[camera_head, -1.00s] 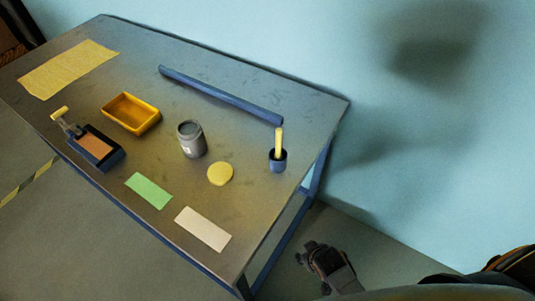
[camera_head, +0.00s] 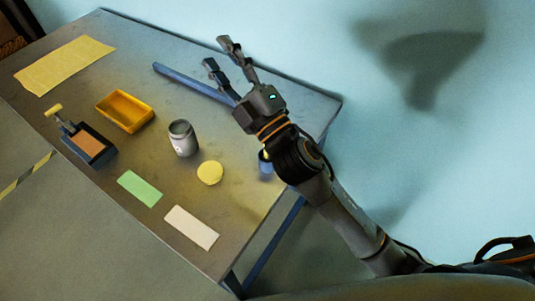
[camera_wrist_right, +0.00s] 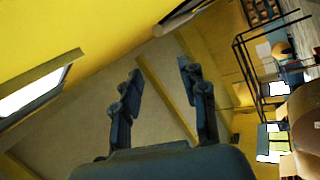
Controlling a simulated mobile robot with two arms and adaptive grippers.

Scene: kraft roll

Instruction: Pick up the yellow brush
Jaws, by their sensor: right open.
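The yellow brush stood upright in a small dark blue cup (camera_head: 265,168) at the right end of the table a second ago. My right arm now covers nearly all of it in the head view; the cup shows in part beside the forearm. My right gripper (camera_head: 217,54) is open and empty, held above the back part of the table, with its fingers pointing up and left, past the cup. In the right wrist view its two fingers (camera_wrist_right: 159,69) are spread with nothing between them. My left gripper is not in view.
On the table (camera_head: 140,55) are a grey jar (camera_head: 183,140), a yellow disc (camera_head: 210,173), a yellow tray (camera_head: 125,110), a dark box with a roller (camera_head: 88,145), a green card (camera_head: 140,189), a white card (camera_head: 191,228), a yellow sheet (camera_head: 65,66) and a blue bar (camera_head: 190,82).

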